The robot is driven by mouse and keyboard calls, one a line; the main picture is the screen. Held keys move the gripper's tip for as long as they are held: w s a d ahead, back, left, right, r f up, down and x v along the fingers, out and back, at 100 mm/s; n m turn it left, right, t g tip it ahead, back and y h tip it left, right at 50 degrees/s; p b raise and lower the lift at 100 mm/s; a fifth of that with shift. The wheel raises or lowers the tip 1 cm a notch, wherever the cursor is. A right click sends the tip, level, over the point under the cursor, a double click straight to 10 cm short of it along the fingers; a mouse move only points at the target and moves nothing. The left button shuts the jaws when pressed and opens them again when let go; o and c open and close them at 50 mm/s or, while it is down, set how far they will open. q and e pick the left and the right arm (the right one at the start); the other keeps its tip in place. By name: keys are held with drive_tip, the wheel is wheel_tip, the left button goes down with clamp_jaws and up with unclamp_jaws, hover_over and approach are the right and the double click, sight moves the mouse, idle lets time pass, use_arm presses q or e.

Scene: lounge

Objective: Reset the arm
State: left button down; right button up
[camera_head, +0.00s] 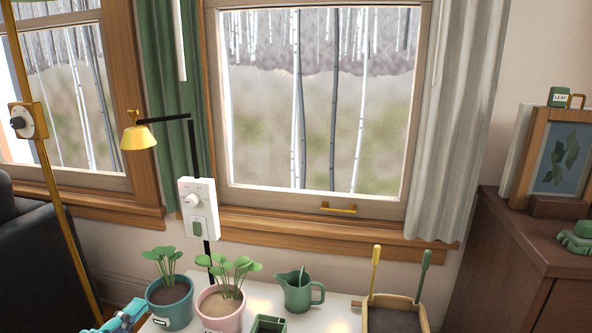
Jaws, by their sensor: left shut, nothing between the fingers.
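My left gripper (130,311), light blue, shows at the bottom left edge of the head view. It is shut and empty, near the left front of the white table (262,297). It appears close to the teal pot (170,305); whether they touch cannot be told. Most of my left arm is below the picture. My right gripper is not in view.
A pink pot (219,309) with a plant, a green jug (298,292) and a tray (394,304) with two upright tools crowd the table. A lamp (139,137) stands behind. A dark chair (35,250) is left, a brown cabinet (530,250) right.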

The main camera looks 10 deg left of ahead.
use_arm(q)
drive_tip(key=w+d+f+n+g+h, duration=0.1)
drive_tip(key=d+f+n+g+h, duration=0.15)
drive_tip(key=d+f, duration=0.75)
drive_tip(key=w+d+f+n+g+h, duration=0.15)
drive_tip(key=d+f+g, duration=0.25)
drive_tip(key=d+f, duration=0.55)
drive_tip(key=s+d+f+n+g+y, duration=0.1)
drive_tip(key=s+d+f+n+g, duration=0.15)
drive_tip(key=f, duration=0.35)
drive_tip(key=s+d+f+n+g, duration=0.1)
drive_tip(key=s+f+n, duration=0.15)
drive_tip(key=f, duration=0.35)
drive_tip(key=s+d+f+n+g+y, duration=0.1)
drive_tip(key=s+f+n+g, duration=0.4)
drive_tip(key=s, duration=0.3)
drive_tip(key=s+f+n+g+y, duration=0.1)
drive_tip(key=s+f+n+g, duration=0.25)
drive_tip(key=s+n, duration=0.35)
wheel_tip(320, 180, up, 35)
drive_tip(key=p, duration=3.5)
drive_tip(key=shift+t+p, duration=0.35)
drive_tip(key=shift+p, duration=0.05)
drive_tip(key=shift+w+d, duration=0.1)
drive_tip(key=shift+d, duration=0.05)
